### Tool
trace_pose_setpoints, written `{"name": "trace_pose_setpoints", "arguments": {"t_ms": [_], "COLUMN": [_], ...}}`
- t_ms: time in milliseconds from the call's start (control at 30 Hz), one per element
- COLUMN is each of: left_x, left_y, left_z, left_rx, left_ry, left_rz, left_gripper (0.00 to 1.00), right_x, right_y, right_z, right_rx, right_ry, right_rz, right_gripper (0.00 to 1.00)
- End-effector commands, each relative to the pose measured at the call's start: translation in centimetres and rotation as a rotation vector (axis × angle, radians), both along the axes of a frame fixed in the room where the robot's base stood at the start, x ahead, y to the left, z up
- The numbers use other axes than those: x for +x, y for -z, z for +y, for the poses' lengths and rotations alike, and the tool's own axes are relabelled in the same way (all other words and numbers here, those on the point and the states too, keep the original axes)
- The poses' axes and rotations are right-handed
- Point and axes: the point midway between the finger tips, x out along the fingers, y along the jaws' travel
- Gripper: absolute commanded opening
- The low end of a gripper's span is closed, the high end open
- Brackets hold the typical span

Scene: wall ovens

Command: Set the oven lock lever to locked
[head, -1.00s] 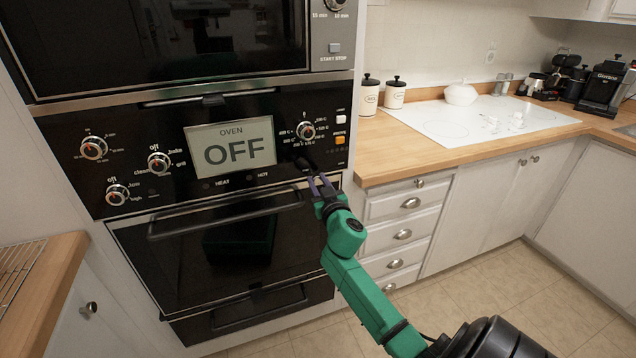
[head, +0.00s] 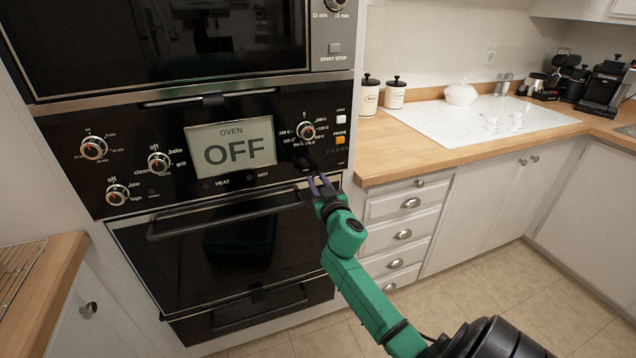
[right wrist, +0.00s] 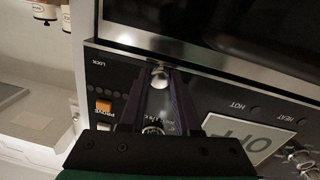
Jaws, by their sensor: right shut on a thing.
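The oven's control panel (head: 235,180) is black, with a display (head: 230,148) reading OFF. In the right wrist view, the panel appears upside down. A small shiny metal lever end (right wrist: 159,76) sits between my right gripper's fingertips, near the panel's lower edge. The word LOCK (right wrist: 98,62) is printed to its left in that view, apart from the lever. My right gripper (head: 320,182) is shut on the lever at the panel's lower right corner. The lever is too dark and small to make out clearly in the head view. My left gripper is not in view.
The oven door handle (head: 225,215) runs below the panel, to the left. A wooden counter (head: 440,150) with drawers stands to the right.

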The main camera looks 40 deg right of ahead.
Motion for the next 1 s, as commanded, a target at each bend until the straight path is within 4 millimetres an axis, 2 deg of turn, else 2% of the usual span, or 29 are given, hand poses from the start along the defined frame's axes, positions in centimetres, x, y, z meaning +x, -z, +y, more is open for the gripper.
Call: {"name": "trace_pose_setpoints", "arguments": {"t_ms": [267, 367, 600, 700, 1000], "left_x": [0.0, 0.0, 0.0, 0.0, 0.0], "left_y": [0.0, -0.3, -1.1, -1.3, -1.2], "left_z": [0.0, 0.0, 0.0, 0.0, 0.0], "left_rx": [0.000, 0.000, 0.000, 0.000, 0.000], "left_ry": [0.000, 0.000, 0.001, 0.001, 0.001], "left_rz": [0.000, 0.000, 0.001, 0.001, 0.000], "left_gripper": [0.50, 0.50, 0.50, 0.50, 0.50], "right_x": [-0.1, -0.5, -2.2, -2.7, -2.9], "right_y": [0.1, 0.1, 0.1, 0.1, 0.1], "right_z": [-0.2, -1.4, -6.4, -7.7, -8.1], "right_rx": [0.001, -0.001, 0.000, 0.001, 0.001], "right_ry": [0.000, 0.003, 0.003, 0.003, 0.004], "right_rz": [0.003, 0.006, 0.007, 0.005, 0.002], "right_gripper": [0.00, 0.00, 0.00, 0.00, 0.00]}}
